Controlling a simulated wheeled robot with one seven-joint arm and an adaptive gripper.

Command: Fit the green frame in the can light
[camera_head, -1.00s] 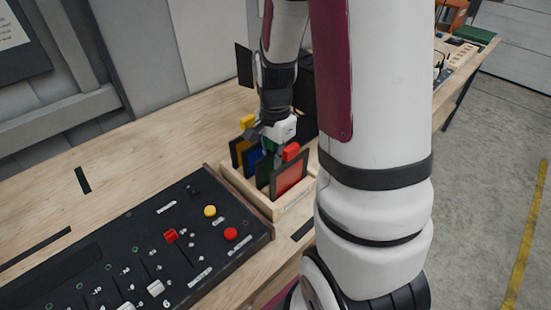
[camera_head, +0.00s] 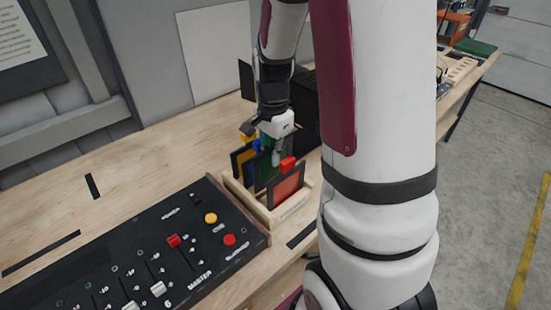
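The green frame (camera_head: 262,172) stands in a wooden rack (camera_head: 292,210) between the blue and red frames. Its face is dark green and mostly covered by its neighbours and my gripper. My gripper (camera_head: 264,146) points down over the rack at the green frame's top edge. A bit of green shows right beside its fingers. Whether the fingers are closed on the frame is too small to tell. A black boxy thing (camera_head: 304,100) stands behind my arm, partly hidden; I cannot tell if it is the can light.
A red frame (camera_head: 287,187) stands at the rack's front. A blue frame (camera_head: 252,165) and a yellow frame (camera_head: 238,158) stand behind. A black control panel (camera_head: 135,262) with knobs lies left of the rack. The wooden table (camera_head: 140,155) is clear at the back left.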

